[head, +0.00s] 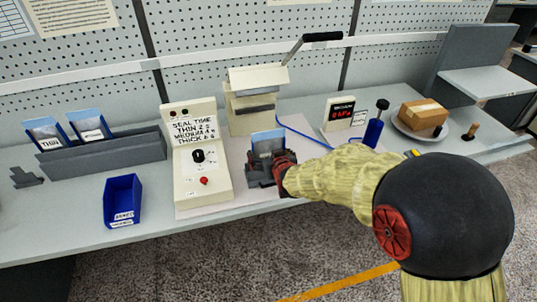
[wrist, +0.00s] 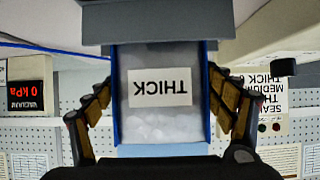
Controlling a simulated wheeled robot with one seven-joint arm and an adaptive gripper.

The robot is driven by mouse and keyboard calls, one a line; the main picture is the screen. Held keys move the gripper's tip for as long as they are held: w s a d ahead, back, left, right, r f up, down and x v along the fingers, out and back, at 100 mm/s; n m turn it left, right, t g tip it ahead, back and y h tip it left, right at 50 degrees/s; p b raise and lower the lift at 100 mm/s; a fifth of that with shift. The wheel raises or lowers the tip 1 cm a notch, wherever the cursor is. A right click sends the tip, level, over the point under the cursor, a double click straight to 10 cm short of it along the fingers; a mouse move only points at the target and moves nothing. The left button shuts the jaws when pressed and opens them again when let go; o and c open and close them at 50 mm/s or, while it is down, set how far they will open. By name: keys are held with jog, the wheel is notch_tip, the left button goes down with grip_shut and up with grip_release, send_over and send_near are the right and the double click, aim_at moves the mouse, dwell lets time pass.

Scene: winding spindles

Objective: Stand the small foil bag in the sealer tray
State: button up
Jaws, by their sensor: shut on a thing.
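The foil bag (head: 268,142) is pale with blue edges and stands about upright in front of the cream sealer (head: 252,108). In the wrist view the bag (wrist: 160,125) shows an upside-down THICK label. My gripper (head: 280,173) is shut on it, with a finger at each side edge. A dark grey block, seemingly the sealer tray (head: 255,181), is at the bag's lower end; a grey part also meets that end in the wrist view (wrist: 145,15). My fingers partly hide this spot, so I cannot tell whether the bag rests in the tray.
A cream control box (head: 198,165) with a seal-time label stands close left. A grey rack (head: 105,156) holds two other bags, and a blue bin (head: 123,200) is in front. At right are a pressure display (head: 339,113), a blue cylinder (head: 373,132) and a plate (head: 420,130) with a carton.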

jog(key=shift+f+b, duration=0.85)
jog(key=shift+f, duration=0.2)
jog(key=o, duration=1.1)
jog(key=shift+o, duration=0.2)
jog(key=v, duration=1.2)
